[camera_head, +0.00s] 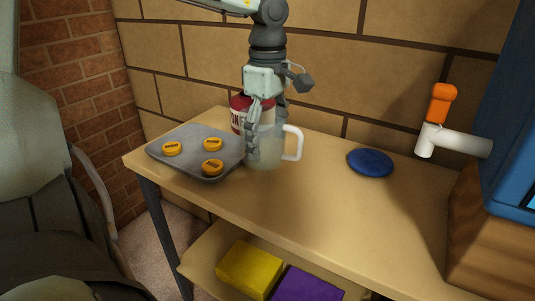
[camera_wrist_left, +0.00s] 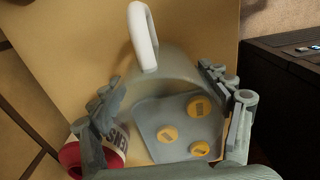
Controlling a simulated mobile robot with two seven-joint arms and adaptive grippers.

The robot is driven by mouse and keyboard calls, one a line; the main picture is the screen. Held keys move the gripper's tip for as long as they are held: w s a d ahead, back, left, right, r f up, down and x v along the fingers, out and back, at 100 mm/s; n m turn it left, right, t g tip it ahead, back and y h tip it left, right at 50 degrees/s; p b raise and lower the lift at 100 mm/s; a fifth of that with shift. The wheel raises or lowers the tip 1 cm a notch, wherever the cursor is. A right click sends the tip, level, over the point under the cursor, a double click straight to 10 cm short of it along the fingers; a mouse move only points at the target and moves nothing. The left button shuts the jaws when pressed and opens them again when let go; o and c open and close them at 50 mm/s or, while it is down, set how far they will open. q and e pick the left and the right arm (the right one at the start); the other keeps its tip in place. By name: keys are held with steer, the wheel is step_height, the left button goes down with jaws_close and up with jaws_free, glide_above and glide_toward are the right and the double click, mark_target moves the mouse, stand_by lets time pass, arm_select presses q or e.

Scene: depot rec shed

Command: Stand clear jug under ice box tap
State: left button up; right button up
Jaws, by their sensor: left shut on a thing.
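The ice box (camera_head: 513,130) is at the right edge, partly out of frame. Its white tap (camera_head: 450,141) with an orange lever (camera_head: 441,103) sticks out to the left over the table. My right gripper is not in view.
A grey tray (camera_head: 186,139) with three yellow-orange discs lies left of the jug. A red and white can (camera_head: 238,112) stands close behind it. A blue disc (camera_head: 370,162) lies below and left of the tap. The middle front of the table is clear.

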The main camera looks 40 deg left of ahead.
mark_target(267, 156)
arm_select(q)
step_height(267, 156, down, 4)
steer(key=shift+r, duration=0.15)
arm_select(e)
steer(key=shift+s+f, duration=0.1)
arm_select(q)
steer(key=o, duration=1.4)
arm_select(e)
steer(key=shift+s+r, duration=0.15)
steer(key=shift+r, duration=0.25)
